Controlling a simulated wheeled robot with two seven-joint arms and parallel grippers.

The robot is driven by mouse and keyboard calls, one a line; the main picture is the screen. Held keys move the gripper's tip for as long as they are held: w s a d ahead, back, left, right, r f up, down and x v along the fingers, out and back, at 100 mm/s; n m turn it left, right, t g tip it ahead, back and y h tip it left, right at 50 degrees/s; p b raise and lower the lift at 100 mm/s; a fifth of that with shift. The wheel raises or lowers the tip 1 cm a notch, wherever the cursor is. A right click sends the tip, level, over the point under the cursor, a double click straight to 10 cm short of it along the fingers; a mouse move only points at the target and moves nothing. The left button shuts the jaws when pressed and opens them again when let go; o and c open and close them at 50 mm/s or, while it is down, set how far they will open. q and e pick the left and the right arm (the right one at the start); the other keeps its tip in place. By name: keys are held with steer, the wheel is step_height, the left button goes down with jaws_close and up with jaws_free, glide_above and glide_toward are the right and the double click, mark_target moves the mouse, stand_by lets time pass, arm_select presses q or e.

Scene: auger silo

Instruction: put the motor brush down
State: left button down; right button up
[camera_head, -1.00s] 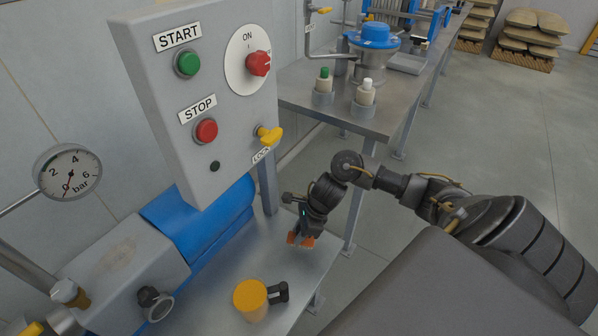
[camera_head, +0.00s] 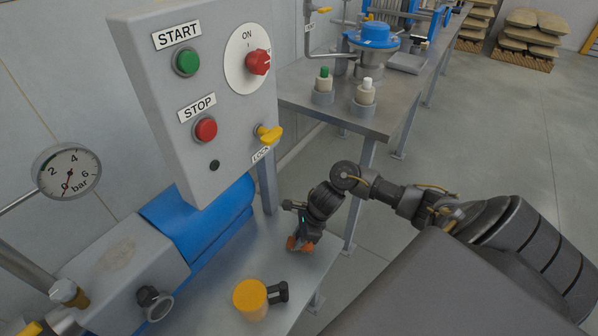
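My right gripper (camera_head: 300,244) is low over the bare metal bench top, to the right of the blue motor housing (camera_head: 205,232). It points down, with orange parts at its tip at or just above the surface. It is too small and dark to tell how far its fingers are apart or whether they hold anything. I cannot make out the motor brush for certain; it may be hidden at the fingertips.
A yellow cylinder (camera_head: 250,299) with a black part beside it stands near the bench's front edge. The grey control box (camera_head: 218,130) overhangs the motor. A second bench (camera_head: 345,121) with bottles stands behind. The bench top (camera_head: 225,268) is clear left of my gripper.

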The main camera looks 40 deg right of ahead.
steer(key=o, duration=0.4)
arm_select(q)
steer(key=shift+s, duration=0.25)
arm_select(e)
steer(key=shift+r, duration=0.1)
arm_select(q)
steer(key=s, duration=0.1)
steer(key=s+a, duration=0.1)
steer(key=s+f+p, duration=0.1)
steer(key=shift+s+a, duration=0.15)
steer(key=shift+a, duration=0.2)
arm_select(e)
steer(key=v, duration=1.2)
